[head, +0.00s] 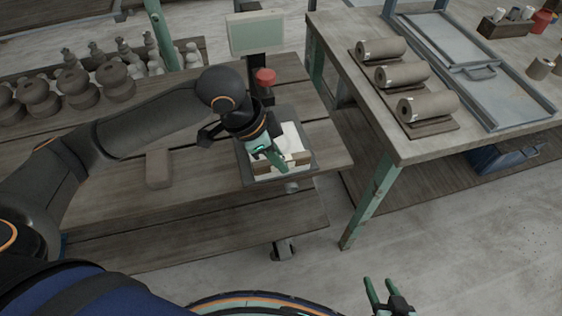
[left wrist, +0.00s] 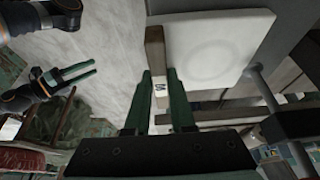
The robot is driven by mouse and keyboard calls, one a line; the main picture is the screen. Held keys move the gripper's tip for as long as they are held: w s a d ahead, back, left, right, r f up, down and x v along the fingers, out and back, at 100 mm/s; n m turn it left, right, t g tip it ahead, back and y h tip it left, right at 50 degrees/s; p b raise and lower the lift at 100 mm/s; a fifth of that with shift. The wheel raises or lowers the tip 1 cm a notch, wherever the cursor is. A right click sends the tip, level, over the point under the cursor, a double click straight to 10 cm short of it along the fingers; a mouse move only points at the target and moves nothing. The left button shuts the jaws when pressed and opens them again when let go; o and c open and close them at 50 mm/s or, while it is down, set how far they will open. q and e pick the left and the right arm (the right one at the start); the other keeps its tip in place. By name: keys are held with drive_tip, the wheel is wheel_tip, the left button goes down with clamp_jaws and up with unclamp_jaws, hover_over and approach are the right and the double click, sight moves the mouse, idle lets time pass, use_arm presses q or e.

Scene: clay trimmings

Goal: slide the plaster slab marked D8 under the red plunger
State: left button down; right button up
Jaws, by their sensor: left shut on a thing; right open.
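A white plaster slab (head: 291,136) lies on a dark tray (head: 311,168) of the press. A wooden strip (head: 300,158) runs along its near edge. In the left wrist view the slab (left wrist: 215,45) has a faint round mark, and the strip (left wrist: 154,55) has a small label whose text I cannot read surely. My left gripper (head: 277,160) is shut on this strip, its fingers on either side of it. The red plunger (head: 265,76) stands behind the slab, beside my arm; its lower part is hidden. My right gripper (head: 388,290) is open and empty, away from the bench.
A grey display (head: 256,32) stands behind the plunger. A brown block (head: 158,168) lies left on the wooden bench (head: 215,195). Clay pieces (head: 80,85) line its back left. A table (head: 430,147) with several clay rolls (head: 400,75) stands right, beyond a gap.

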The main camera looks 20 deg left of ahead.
use_arm(q)
drive_tip(key=shift+w+a+r+p, duration=0.1)
drive_tip(key=shift+w+a+p, duration=0.1)
drive_tip(key=shift+w+a, duration=0.25)
drive_tip(key=shift+w+a+p, duration=0.15)
drive_tip(key=shift+w+a, duration=0.1)
drive_tip(key=shift+w, duration=0.35)
drive_tip(key=shift+w+a, duration=0.45)
drive_tip(key=shift+w, duration=0.25)
use_arm(e)
drive_tip(key=shift+s+d+r, duration=0.2)
drive_tip(key=shift+d+r, duration=0.1)
drive_tip(key=shift+d, duration=0.15)
use_arm(q)
drive_tip(key=shift+w+a+p, duration=0.1)
drive_tip(key=shift+w+p, duration=0.05)
drive_tip(key=shift+p, duration=0.25)
use_arm(e)
drive_tip(key=shift+r, duration=0.3)
use_arm(q)
drive_tip(key=shift+w, duration=0.1)
drive_tip(key=shift+w+a+f+p, duration=0.2)
drive_tip(key=shift+a+p, duration=0.05)
drive_tip(key=shift+p, duration=0.05)
use_arm(e)
drive_tip(key=shift+w+a+r, duration=0.1)
drive_tip(key=shift+w+r, duration=0.05)
drive_tip(key=shift+r, duration=0.3)
